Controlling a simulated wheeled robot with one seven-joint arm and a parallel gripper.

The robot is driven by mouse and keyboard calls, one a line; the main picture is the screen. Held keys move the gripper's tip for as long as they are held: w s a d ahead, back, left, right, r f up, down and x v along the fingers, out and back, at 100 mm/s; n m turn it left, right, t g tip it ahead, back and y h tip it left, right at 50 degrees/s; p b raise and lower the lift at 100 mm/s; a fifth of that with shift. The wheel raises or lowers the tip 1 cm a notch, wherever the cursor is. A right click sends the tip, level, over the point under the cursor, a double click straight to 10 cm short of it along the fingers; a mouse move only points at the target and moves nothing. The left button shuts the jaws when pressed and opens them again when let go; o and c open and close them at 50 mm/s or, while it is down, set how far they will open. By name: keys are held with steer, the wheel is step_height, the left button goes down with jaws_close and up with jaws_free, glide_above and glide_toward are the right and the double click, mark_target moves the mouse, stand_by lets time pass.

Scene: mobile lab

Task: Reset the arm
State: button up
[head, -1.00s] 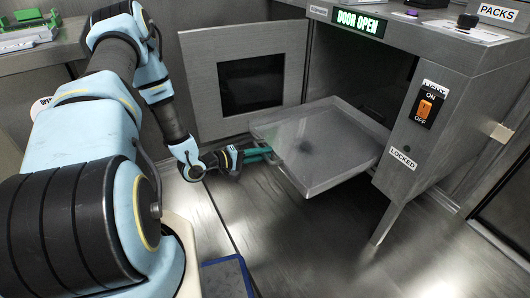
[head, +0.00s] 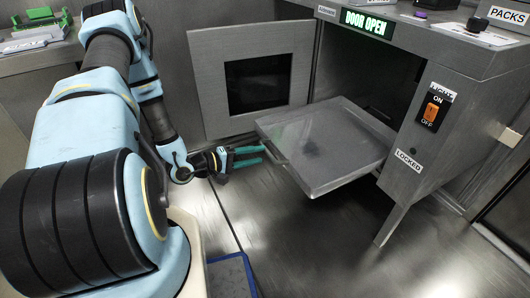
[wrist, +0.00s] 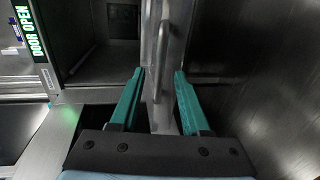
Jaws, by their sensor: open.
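My gripper (head: 264,154) is open and empty, its two teal fingers spread just left of the pulled-out metal tray (head: 325,160). In the wrist view my gripper (wrist: 159,74) points at the tray's front edge. The tray's bar handle (wrist: 161,60) shows upright in that picture, in line with the gap between the fingertips. The fingers do not grip it. I cannot tell exactly how far the tips are from the handle.
The cabinet door (head: 212,82) stands open behind my gripper. The cabinet (head: 440,140) bears a lit "DOOR OPEN" sign (head: 366,22) and an orange switch (head: 431,112). A blue-edged mat (head: 228,272) lies near my base. The floor below the tray is clear.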

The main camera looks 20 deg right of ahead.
steer(key=shift+v, duration=1.25)
steer(key=shift+w, duration=0.15)
